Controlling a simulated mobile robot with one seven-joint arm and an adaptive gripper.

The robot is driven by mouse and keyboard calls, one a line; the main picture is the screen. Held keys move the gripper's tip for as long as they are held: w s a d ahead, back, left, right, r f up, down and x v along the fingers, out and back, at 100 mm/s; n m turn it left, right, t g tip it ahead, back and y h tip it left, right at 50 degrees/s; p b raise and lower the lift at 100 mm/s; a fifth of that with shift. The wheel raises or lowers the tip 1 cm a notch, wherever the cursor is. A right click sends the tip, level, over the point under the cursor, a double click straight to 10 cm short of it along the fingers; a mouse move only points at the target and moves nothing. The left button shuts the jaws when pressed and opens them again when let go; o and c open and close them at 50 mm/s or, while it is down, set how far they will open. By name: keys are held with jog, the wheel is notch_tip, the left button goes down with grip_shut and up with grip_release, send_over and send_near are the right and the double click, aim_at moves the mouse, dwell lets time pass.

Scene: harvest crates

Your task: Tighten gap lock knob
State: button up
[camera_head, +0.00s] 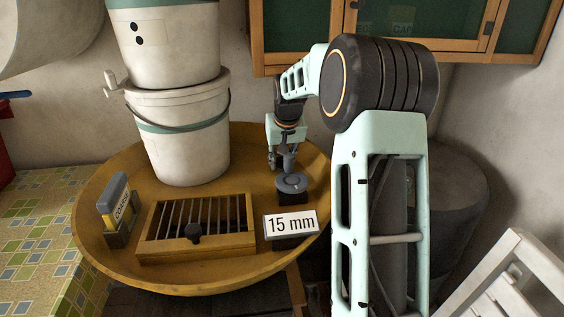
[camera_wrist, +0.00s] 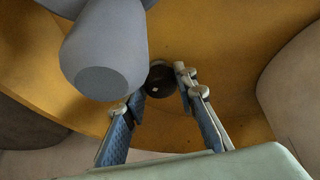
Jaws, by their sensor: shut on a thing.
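My gripper (camera_head: 273,164) reaches down beside a grey upright handle on a flat grey disc (camera_head: 291,183) in the head view. In the wrist view the grey handle (camera_wrist: 105,50) looms large at upper left, close to the left finger. My gripper (camera_wrist: 160,88) is shut, with a small dark round knob (camera_wrist: 158,80) with a pale mark between its fingertips. In the head view this knob is hidden behind the gripper and handle. A white sign (camera_head: 291,223) reading "15 mm" stands in front of the disc.
A round yellow tray (camera_head: 180,283) holds a slatted wooden frame (camera_head: 150,250) with a black knob (camera_head: 194,232), a yellow-grey block (camera_head: 117,199) and stacked white buckets (camera_head: 185,135). The buckets stand close left of my arm. A wooden cabinet (camera_head: 380,48) hangs behind.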

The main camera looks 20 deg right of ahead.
jog(key=m, duration=0.2)
jog(key=m+h, duration=0.2)
jog(key=m, duration=0.1)
jog(key=shift+w+a+r+m+g, duration=0.1)
jog(key=shift+w+a+m+g, duration=0.05)
jog(key=shift+a+m+g, duration=0.2)
jog(key=m+p, duration=0.1)
jog(key=m, duration=0.1)
jog(key=m+g+h+p, duration=0.1)
jog(key=m, duration=0.1)
jog(key=shift+w+m+g, duration=0.1)
jog(key=shift+m+g, duration=0.15)
jog(key=shift+m, duration=0.1)
jog(key=shift+d, duration=0.1)
jog(key=o, duration=1.2)
jog(key=shift+c, duration=0.2)
jog(key=v, duration=1.2)
jog(key=shift+a, duration=0.25)
